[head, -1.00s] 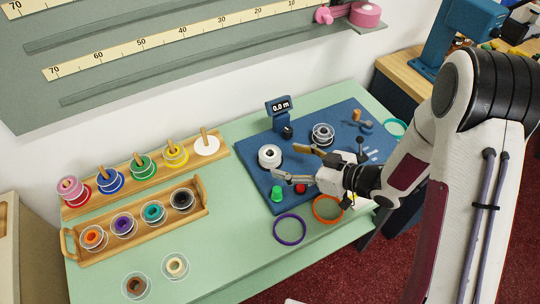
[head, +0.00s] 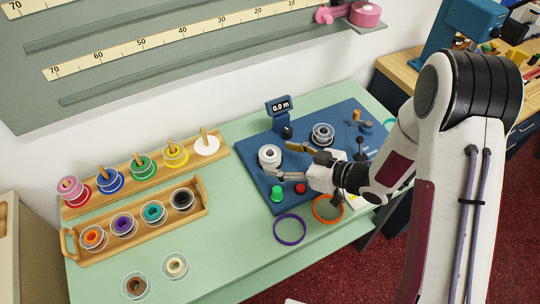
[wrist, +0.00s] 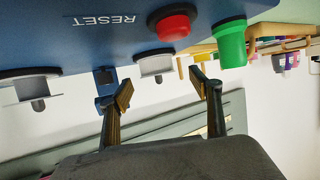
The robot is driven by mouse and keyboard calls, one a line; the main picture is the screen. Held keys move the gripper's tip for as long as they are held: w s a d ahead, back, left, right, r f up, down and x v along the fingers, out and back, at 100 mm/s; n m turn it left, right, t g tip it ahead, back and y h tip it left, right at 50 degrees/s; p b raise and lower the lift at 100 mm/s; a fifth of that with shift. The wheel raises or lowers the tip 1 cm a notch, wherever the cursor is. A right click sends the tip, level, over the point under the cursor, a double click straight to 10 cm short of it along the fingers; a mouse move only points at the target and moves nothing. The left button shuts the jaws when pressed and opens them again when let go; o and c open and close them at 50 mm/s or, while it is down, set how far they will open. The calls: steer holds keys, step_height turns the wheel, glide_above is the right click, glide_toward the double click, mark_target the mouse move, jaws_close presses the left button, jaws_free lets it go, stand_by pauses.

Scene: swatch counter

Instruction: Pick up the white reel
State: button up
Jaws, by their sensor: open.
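A tray of reels (head: 140,240) stands left. Purple (head: 290,229) and orange (head: 328,208) rings lie in front.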

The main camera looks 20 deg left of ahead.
mark_target(272, 154)
steer(key=shift+w+a, duration=0.1)
steer(key=shift+x, duration=2.5)
steer(key=shift+w, duration=0.15)
steer(key=c, duration=1.2)
